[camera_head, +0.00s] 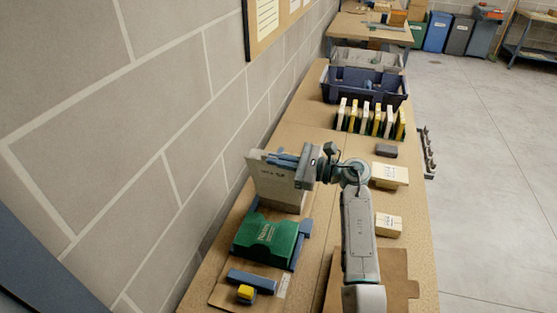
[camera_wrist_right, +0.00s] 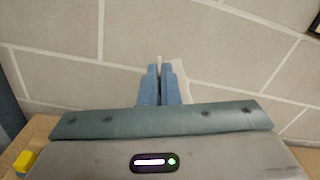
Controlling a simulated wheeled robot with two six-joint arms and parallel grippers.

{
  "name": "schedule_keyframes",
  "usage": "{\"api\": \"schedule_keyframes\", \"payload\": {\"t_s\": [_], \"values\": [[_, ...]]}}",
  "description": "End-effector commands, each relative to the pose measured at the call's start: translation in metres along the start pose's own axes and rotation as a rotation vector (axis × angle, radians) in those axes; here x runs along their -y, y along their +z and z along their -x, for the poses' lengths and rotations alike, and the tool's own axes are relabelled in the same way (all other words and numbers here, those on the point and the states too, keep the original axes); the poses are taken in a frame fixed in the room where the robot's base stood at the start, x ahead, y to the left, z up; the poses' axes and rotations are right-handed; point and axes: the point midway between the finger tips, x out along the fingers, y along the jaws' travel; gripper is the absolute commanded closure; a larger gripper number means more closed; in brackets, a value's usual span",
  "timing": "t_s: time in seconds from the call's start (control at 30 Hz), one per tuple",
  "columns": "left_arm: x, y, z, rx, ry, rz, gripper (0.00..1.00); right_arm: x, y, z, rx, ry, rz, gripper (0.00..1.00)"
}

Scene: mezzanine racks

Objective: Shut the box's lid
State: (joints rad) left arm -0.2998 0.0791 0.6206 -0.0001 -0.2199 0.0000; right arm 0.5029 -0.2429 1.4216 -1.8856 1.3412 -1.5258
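A dark green box-like body (camera_head: 266,239) with pale lettering sits on the table, with blue parts beside and under it. A pale printed panel (camera_head: 280,188) stands upright just behind it and looks like the raised lid; the joint between them is not clear. My right gripper (camera_head: 284,160) is at the panel's upper part, its blue fingers close together. In the right wrist view the fingers (camera_wrist_right: 160,84) nearly meet with a thin pale strip between them, and the pale panel (camera_wrist_right: 183,76) shows behind and to their right. My left gripper is not in view.
A blue bar (camera_head: 251,281) and a yellow block (camera_head: 246,294) lie in front. Small cartons (camera_head: 389,175) and brown cardboard (camera_head: 400,280) lie to the right. A rack of upright pieces (camera_head: 371,119) and a dark blue bin (camera_head: 365,88) stand farther back. A block wall (camera_head: 140,130) borders the left.

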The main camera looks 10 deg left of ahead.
Motion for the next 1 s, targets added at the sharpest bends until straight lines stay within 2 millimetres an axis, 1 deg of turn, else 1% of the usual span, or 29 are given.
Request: {"api": "schedule_keyframes", "payload": {"t_s": [0.83,1.0], "values": [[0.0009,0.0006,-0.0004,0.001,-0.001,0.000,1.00,0.0003,-0.0002,0.0001,0.000,0.000,-0.001,1.00],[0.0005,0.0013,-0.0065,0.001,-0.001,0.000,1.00,0.0069,-0.0017,0.0001,0.000,0.000,-0.023,1.00]]}}
